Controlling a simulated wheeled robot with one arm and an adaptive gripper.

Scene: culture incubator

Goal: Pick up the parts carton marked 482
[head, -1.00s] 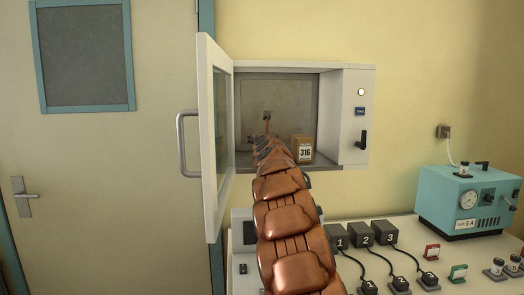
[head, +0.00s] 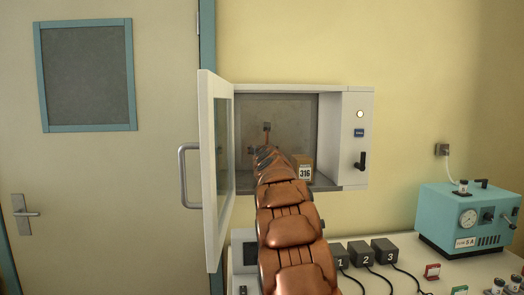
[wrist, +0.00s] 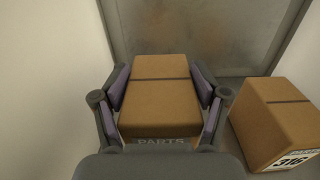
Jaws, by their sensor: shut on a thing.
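In the wrist view, my gripper (wrist: 163,92) is shut on a brown carton (wrist: 160,82), with one finger against each side. The word PARTS shows on its near face; the number below is hidden by my gripper, so I cannot read whether it is 482. A second brown carton (wrist: 272,115), marked 316, stands to the right, apart from the held one. In the head view, the 316 carton (head: 305,173) shows inside the open incubator, and my arm hides the held carton.
The incubator (head: 358,103) has its white door (head: 208,150) swung open on the left. Its side walls and back wall are close around the cartons. A bench below holds numbered dark boxes (head: 362,254) and a teal device (head: 465,215).

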